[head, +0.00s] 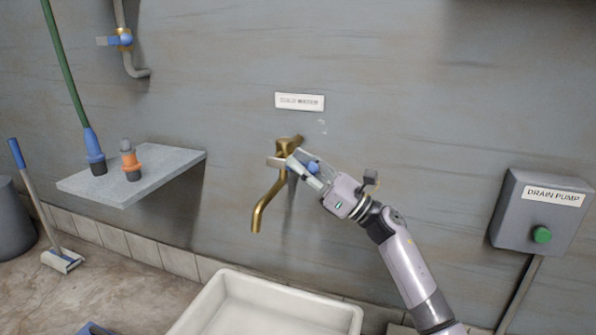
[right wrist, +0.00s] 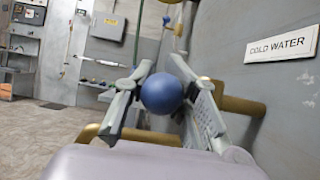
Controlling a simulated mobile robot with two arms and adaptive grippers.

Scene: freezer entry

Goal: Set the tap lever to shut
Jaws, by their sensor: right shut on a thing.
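The brass tap (head: 264,204) sticks out from the grey wall, with its spout curving down. My right gripper (head: 298,164) reaches the tap head from the right, and its fingers cover much of the lever. The lever's blue ball knob (head: 313,168) shows by the fingers; in the right wrist view the knob (right wrist: 162,93) sits between the two fingers (right wrist: 166,98). The gripper is shut on the lever. The lever's exact angle is partly hidden by the fingers. My left gripper is not in view.
A cold water sign (head: 299,102) is above the tap. A white basin (head: 265,304) stands below. A grey shelf (head: 150,183) with hose ends is at left, and a drain pump box (head: 541,212) at right. The wall around the tap is mostly clear.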

